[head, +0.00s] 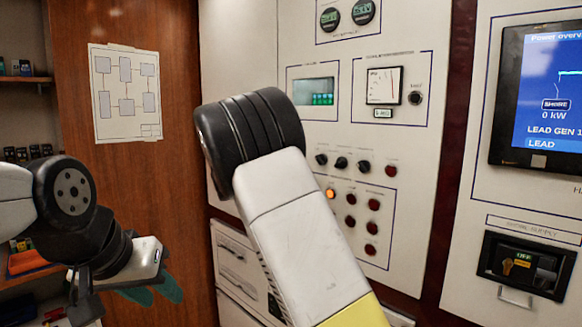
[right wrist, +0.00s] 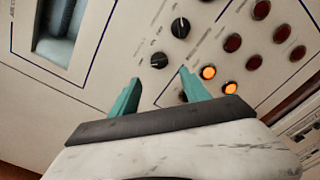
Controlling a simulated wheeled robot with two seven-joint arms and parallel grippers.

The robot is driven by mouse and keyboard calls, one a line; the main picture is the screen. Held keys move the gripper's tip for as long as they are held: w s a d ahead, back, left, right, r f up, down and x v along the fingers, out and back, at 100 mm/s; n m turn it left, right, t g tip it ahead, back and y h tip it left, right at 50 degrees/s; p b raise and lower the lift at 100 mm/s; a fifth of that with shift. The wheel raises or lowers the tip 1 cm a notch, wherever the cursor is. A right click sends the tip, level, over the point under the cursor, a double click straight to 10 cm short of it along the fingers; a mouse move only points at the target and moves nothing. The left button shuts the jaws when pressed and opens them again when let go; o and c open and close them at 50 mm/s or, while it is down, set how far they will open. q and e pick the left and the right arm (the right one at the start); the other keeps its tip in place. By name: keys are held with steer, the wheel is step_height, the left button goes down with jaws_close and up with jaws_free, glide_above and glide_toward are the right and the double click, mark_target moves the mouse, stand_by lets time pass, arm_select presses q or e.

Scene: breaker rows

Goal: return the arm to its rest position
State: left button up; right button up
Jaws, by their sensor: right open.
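My right gripper (right wrist: 160,92) shows in the right wrist view with its two teal fingers apart and nothing between them. It is in front of the panel's knobs and lamps; whether it touches the panel I cannot tell. In the head view my white right arm with a black joint rises across the middle, and its gripper is hidden. My left gripper (head: 153,291) is low at the left of the head view, with teal fingers partly hidden by its white body, beside the wooden panel. Its opening is unclear.
The cabinet panel (head: 425,180) carries black knobs (head: 341,162), dark red lamps and a lit amber lamp (head: 330,193); two lit lamps (right wrist: 208,72) show in the right wrist view. A screen (head: 548,95) and a keyed switch (head: 522,266) are at right. Shelves (head: 25,79) stand far left.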

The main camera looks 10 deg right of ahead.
steer(key=s+d+f+m+g+y, duration=0.35)
steer(key=s+d+f, duration=0.2)
steer(key=s, duration=0.25)
steer(key=s+d+f+m+g+y, duration=0.35)
steer(key=s+d+f, duration=0.2)
steer(key=s, duration=0.25)
steer(key=s+a+m+t+y, duration=0.1)
steer(key=s+a+m+y, duration=0.3)
steer(key=s, duration=0.7)
steer(key=s+a+m+t+y, duration=0.1)
steer(key=s+a+m+y, duration=0.4)
steer(key=s+a, duration=0.3)
steer(key=s, duration=0.4)
steer(key=shift+s, duration=0.2)
